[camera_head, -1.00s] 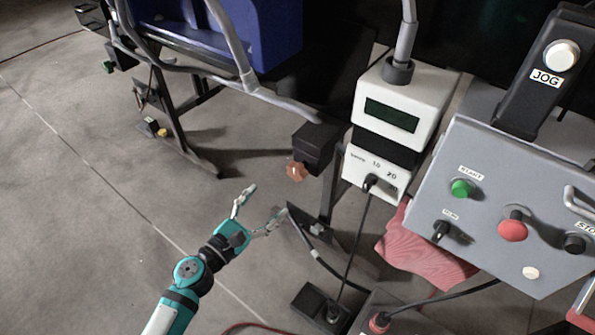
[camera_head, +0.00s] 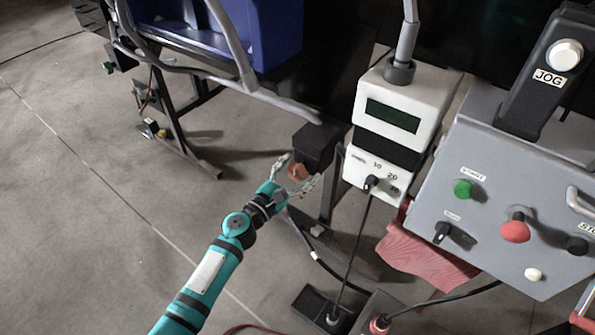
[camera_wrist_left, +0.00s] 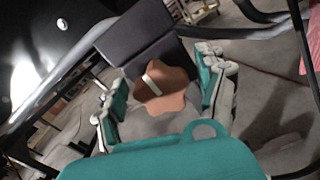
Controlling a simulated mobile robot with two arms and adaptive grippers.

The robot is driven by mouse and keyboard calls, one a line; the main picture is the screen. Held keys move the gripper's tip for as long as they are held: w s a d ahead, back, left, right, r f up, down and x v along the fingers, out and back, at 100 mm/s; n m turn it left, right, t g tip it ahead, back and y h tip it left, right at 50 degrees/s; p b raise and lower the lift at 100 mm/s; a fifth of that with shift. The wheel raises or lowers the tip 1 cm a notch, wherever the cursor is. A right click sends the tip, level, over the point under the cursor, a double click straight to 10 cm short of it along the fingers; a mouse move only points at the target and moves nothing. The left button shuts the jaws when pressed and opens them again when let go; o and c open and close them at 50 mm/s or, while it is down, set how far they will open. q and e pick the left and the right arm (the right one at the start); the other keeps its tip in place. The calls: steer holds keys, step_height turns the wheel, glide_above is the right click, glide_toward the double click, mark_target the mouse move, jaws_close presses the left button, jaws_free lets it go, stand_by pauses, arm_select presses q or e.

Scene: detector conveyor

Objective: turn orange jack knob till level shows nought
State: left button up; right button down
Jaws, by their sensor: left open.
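The orange jack knob (camera_head: 297,172) sits on the end of a black block (camera_head: 316,143) under the conveyor frame. In the left wrist view the knob (camera_wrist_left: 160,88) is lobed and has a pale mark across its face. My left gripper (camera_head: 298,175) is open, with one finger on each side of the knob. In the left wrist view the fingers of the left gripper (camera_wrist_left: 163,90) look apart from the knob, though contact on the far side cannot be told. No level readout can be made out. My right gripper is not in view.
A white box with a dark display (camera_head: 392,116) and a selector switch stands right of the knob. A grey control panel (camera_head: 490,240) with several buttons fills the right side. Cables hang below the box. The floor (camera_head: 90,220) at left is clear.

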arm_select(q)
steer(key=shift+c, duration=0.3)
steer(key=c, duration=1.1)
